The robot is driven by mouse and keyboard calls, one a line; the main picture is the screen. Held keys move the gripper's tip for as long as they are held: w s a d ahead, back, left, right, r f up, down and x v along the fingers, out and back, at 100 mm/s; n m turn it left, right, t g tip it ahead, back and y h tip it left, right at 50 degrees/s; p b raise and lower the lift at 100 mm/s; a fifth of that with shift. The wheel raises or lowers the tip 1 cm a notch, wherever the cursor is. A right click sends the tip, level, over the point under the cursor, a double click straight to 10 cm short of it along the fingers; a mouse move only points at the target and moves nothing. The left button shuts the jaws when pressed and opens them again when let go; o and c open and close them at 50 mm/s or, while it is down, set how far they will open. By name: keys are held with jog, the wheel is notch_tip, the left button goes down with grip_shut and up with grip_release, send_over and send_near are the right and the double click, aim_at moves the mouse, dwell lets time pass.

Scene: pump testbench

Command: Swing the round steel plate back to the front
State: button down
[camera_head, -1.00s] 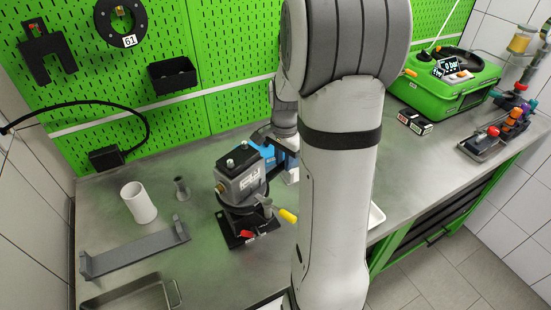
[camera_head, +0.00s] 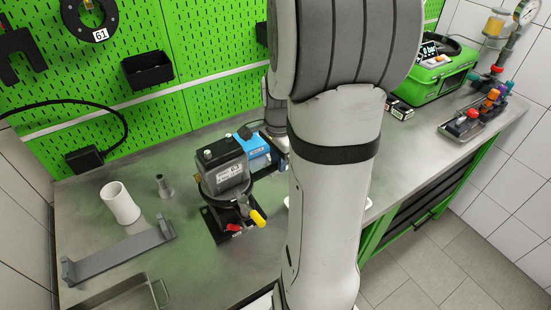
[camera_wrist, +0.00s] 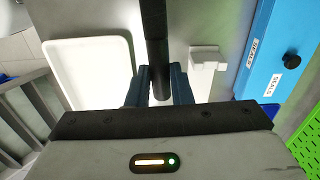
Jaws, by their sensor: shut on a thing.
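A round dark plate (camera_head: 210,196) shows in the head view under the grey pump unit (camera_head: 222,165), mostly covered by it; I cannot tell for certain that it is steel. Below it is a black base (camera_head: 218,228), with a yellow-tipped handle (camera_head: 258,218) and a red lever (camera_head: 234,227) at the front. In the wrist view my gripper (camera_wrist: 159,88) is shut on a dark upright bar (camera_wrist: 154,35), which runs to the top edge. I cannot tell whether this bar joins the plate. My arm hides the gripper in the head view.
A blue box marked SEALS (camera_wrist: 285,60), a white tray (camera_wrist: 90,75) and a small white block (camera_wrist: 207,58) are near the gripper. A white cylinder (camera_head: 121,204), a grey bracket (camera_head: 120,252) and a metal tray (camera_head: 125,295) stand left of the pump.

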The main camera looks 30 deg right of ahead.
dwell(0.3)
jog(key=c, duration=1.3)
grip_release()
jog(key=shift+r, duration=0.1)
notch_tip(320, 180, up, 8)
jog(key=shift+f+b, duration=0.2)
jog(key=shift+b, duration=0.1)
jog(key=shift+s, duration=0.15)
